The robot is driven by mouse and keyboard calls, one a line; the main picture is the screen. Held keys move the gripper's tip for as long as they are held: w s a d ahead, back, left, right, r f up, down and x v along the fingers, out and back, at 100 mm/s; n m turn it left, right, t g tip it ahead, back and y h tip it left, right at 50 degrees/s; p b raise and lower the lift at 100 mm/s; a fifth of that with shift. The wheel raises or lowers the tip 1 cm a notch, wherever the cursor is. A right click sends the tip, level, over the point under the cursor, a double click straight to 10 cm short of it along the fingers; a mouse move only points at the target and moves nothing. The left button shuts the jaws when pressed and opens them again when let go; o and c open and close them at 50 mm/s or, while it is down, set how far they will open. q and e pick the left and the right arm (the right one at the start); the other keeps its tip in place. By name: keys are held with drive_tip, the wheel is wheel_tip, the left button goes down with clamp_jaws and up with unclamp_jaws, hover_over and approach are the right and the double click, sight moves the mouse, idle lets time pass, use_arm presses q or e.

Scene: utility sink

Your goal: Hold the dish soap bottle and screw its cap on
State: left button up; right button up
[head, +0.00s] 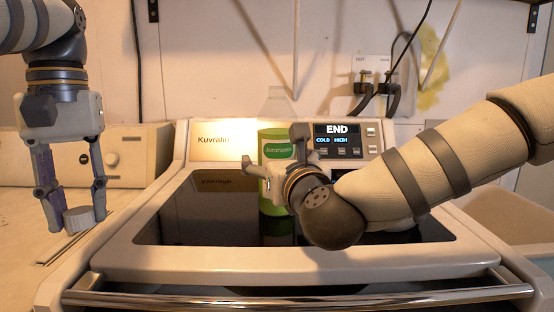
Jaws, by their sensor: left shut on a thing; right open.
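The dish soap bottle (277,136), green with a clear tapering top and a green label, stands upright on the dark glass top of the white appliance. My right gripper (258,172) is open at the bottle's front, its fingers beside the bottle's middle; the wrist hides part of the bottle, and I cannot tell whether they touch. The cap is well away from the bottle and low near the surface left of the appliance.
The appliance (290,258) has a raised back panel with a lit display (337,140) and a metal handle bar (300,298) in front. Hoses and taps (362,85) are on the wall behind. A basin (515,215) is at the right. The glass left of the bottle is clear.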

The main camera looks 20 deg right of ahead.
sight(281, 104)
drive_tip(key=shift+c, duration=0.4)
